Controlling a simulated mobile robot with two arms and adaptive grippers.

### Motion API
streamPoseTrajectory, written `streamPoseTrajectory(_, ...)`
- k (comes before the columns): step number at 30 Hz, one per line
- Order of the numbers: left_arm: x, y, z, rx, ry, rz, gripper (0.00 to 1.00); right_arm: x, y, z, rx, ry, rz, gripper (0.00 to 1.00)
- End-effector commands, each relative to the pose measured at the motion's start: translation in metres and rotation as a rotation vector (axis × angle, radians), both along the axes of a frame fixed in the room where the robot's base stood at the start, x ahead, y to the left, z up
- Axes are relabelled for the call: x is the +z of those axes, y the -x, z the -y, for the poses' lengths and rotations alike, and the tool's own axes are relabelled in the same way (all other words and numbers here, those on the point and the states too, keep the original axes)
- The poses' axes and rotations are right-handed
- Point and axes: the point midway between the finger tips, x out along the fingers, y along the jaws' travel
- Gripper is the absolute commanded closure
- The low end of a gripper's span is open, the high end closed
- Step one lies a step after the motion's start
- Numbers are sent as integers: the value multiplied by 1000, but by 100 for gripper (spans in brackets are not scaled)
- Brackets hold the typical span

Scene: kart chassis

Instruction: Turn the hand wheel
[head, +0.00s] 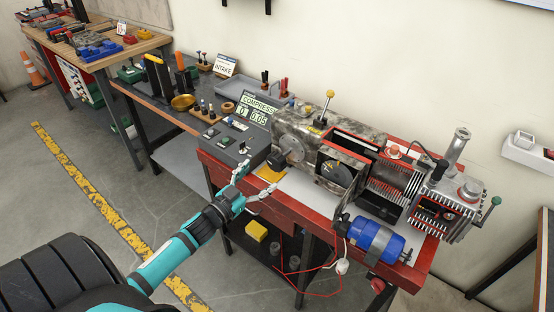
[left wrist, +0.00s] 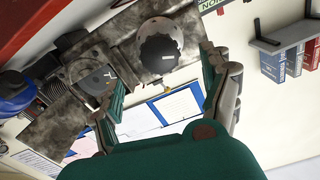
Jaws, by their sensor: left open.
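A small black, round, lobed wheel (head: 277,160) sticks out from the left end of the grey metal machine (head: 300,128); it fits the hand wheel. In the left wrist view the black wheel (left wrist: 161,56) faces me, in front of a pale round flange. My left gripper (head: 256,182) is open and empty, in front of the wheel and to its lower left. In the left wrist view its two fingers (left wrist: 163,75) stand wide apart, with the wheel between and beyond them. I see no contact. My right gripper is not in view.
A grey control box (head: 230,142) and a display reading COMPRESS (head: 258,110) stand left of the wheel. A dark wheel in a guard (head: 336,174) and a blue motor (head: 375,238) lie to the right.

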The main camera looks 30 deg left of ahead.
Motion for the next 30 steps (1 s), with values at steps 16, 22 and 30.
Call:
streamPoseTrajectory(16,0,-86,7,1,0,-1,19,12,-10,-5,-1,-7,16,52)
streamPoseTrajectory(22,-1,-88,7,0,0,-1,19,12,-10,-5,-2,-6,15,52)
streamPoseTrajectory(30,-1,-88,7,0,0,-1,39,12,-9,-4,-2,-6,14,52)
